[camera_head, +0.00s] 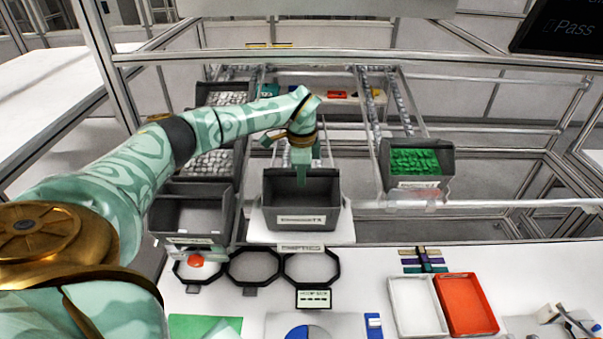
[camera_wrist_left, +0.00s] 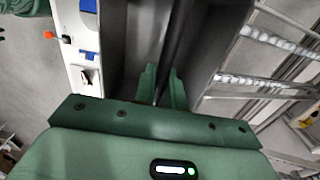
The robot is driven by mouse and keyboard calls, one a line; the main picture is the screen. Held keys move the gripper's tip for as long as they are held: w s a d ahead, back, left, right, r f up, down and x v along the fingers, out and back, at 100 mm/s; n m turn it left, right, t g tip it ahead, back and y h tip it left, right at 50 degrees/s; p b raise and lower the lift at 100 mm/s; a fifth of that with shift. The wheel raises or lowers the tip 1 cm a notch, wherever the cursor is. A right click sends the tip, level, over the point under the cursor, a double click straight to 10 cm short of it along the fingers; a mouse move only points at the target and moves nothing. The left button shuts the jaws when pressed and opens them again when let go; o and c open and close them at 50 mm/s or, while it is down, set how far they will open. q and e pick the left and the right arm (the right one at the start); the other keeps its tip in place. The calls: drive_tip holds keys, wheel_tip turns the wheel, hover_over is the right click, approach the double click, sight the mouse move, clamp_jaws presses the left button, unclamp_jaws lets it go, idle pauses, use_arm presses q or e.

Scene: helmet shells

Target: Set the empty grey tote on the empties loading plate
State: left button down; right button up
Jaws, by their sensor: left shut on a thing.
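The empty grey tote (camera_head: 300,218) is upright over the white empties loading plate (camera_head: 343,230) behind the worktable. The plate shows to the right of the tote and in front of it, above its label (camera_head: 300,248). I cannot tell whether the tote's base touches the plate. My left gripper (camera_head: 301,176) reaches down at the tote's rear wall and is shut on it. In the left wrist view, the gripper fingers (camera_wrist_left: 163,92) sit around a dark tote wall (camera_wrist_left: 178,45). My right gripper is in neither view.
Another grey tote (camera_head: 191,218) stands to the left. A tote with green parts (camera_head: 415,163) sits on the rack at right. Black ring holders (camera_head: 253,266), a white tray (camera_head: 417,306) and a red tray (camera_head: 466,304) are on the worktable. A frame bar crosses behind.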

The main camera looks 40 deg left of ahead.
use_arm(q)
drive_tip(key=shift+f, duration=0.15)
drive_tip(key=shift+f, duration=0.3)
drive_tip(key=c, duration=1.4)
unclamp_jaws()
wheel_tip(320, 180, up, 16)
drive_tip(key=shift+r+b, duration=0.15)
drive_tip(key=shift+b, duration=0.8)
